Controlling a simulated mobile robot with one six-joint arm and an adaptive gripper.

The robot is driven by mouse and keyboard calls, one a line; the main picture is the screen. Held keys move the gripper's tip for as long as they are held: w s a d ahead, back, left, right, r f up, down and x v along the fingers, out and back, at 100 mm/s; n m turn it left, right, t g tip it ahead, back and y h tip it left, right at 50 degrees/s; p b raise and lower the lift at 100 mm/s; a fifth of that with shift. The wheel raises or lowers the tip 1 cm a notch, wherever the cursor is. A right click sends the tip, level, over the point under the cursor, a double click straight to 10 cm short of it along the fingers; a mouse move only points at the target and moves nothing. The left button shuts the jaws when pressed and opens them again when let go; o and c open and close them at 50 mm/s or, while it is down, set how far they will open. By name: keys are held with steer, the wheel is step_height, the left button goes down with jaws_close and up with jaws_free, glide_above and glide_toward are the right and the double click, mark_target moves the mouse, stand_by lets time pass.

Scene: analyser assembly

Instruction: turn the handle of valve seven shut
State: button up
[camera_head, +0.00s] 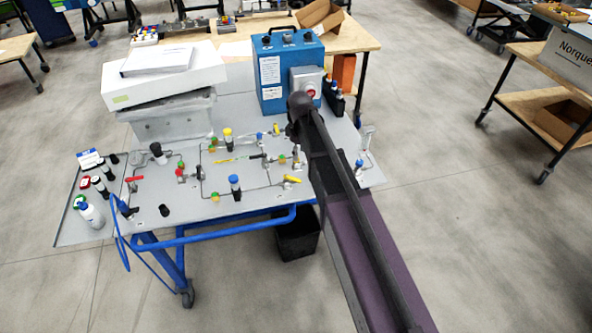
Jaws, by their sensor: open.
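A grey panel (130,215) on a blue-framed cart carries thin pipes and several valves. Their number labels are too small to read, so I cannot tell which is valve seven. Yellow handles show at the right front (291,179) and farther back (276,130). A red handle (134,179) is at the left, and a small blue-topped fitting (360,163) is at the right edge. My dark arm crosses the right part of the panel and hides some of it. I cannot make out my gripper.
A blue box (270,75) with a red button unit stands at the panel's back. A grey bin with a white box (165,75) on it is at back left. Bottles (91,213) stand at the left edge. A blue rail (235,226) runs along the front; a black bin (298,238) is below.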

mark_target(296, 179)
steer(key=shift+w+a+r+n, duration=0.25)
steer(key=shift+w+a+n, duration=0.1)
steer(key=shift+a, duration=0.2)
steer(key=shift+f, duration=0.2)
step_height(296, 179, down, 13)
steer(key=b, duration=1.3)
steer(key=shift+f+b, duration=0.2)
steer(key=shift+b, duration=0.2)
jaws_close()
